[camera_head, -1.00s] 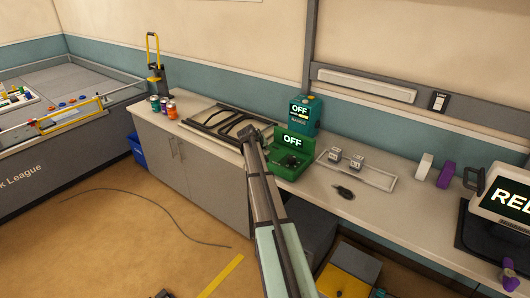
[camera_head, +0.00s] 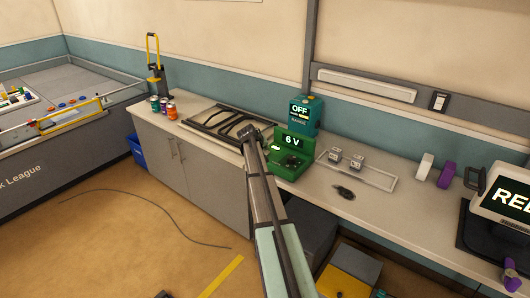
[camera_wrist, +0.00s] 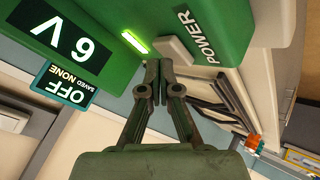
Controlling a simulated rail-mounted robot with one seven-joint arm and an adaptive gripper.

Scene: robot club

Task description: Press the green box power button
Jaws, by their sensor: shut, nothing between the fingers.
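The green box (camera_head: 290,155) stands on the counter in the head view, and its display reads 6 V. In the wrist view the green box (camera_wrist: 110,15) fills the upper left, with the 6 V display (camera_wrist: 72,38), a lit green bar (camera_wrist: 134,42) and the label POWER. A pale grey power button (camera_wrist: 174,48) sits beside that label. My gripper (camera_wrist: 158,68) is shut and empty, its fingertips right at the button's edge. I cannot tell whether they touch it. In the head view my gripper (camera_head: 248,134) is at the box's left side.
A teal box (camera_head: 304,114) reading OFF stands behind the green box. A tray with two small cubes (camera_head: 346,157) and a dark small object (camera_head: 344,192) lie to the right. A framed panel (camera_head: 218,122) and several cans (camera_head: 164,106) are to the left.

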